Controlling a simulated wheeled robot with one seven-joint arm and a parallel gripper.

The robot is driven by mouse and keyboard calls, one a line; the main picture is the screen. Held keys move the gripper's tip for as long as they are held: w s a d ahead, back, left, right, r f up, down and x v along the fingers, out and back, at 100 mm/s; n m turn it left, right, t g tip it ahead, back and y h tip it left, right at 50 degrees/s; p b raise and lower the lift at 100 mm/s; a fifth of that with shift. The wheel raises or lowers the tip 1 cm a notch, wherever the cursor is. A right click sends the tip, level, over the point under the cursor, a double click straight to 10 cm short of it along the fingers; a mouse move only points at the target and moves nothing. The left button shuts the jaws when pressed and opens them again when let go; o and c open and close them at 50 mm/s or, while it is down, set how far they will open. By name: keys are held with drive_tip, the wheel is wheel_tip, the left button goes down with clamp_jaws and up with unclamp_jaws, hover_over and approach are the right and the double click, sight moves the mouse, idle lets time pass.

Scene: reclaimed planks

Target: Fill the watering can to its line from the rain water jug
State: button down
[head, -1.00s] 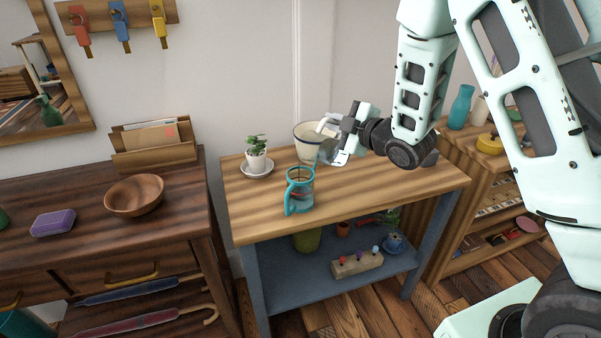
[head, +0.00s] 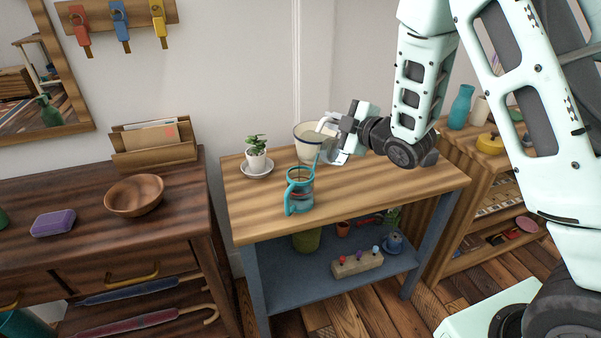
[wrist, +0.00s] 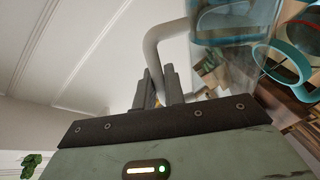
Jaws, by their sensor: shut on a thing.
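The watering can (head: 300,190) is see-through with a teal rim, handle and spout, and stands upright near the table's front left. It also shows at the right of the wrist view (wrist: 290,52). The rain water jug (head: 334,156) is clear with a pale handle (wrist: 160,42). My gripper (head: 350,130) is shut on that handle and holds the jug tilted, above and behind the can at its right. Jug and can overlap in the picture, so I cannot tell whether they touch. The water level against the line is too small to read.
A potted plant (head: 256,154) on a saucer (head: 257,171) is at the back left. The table's (head: 400,187) right side is clear. A lower shelf (head: 300,285) holds pots and a block with coloured knobs.

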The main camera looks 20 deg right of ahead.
drive_tip(key=shift+a+r, duration=0.15)
drive_tip(key=shift+r, duration=0.1)
idle(1.2)
drive_tip(key=shift+s+a+n, duration=0.1)
drive_tip(key=shift+a+n, duration=0.05)
drive_tip(key=shift+n, duration=0.25)
idle(1.1)
drive_tip(key=shift+w+d+f+m, duration=0.2)
drive_tip(key=shift+d+f+m, duration=0.6)
drive_tip(key=shift+f+m, duration=0.1)
drive_tip(key=shift+w+d+r+m+p, duration=0.1)
drive_tip(key=shift+d+r+m+p, duration=0.15)
drive_tip(key=shift+m+p, duration=0.25)
drive_tip(key=shift+d+f+m+y+b, duration=0.25)
drive_tip(key=shift+f+m+y+b, duration=0.25)
drive_tip(key=shift+f+m+b, duration=0.2)
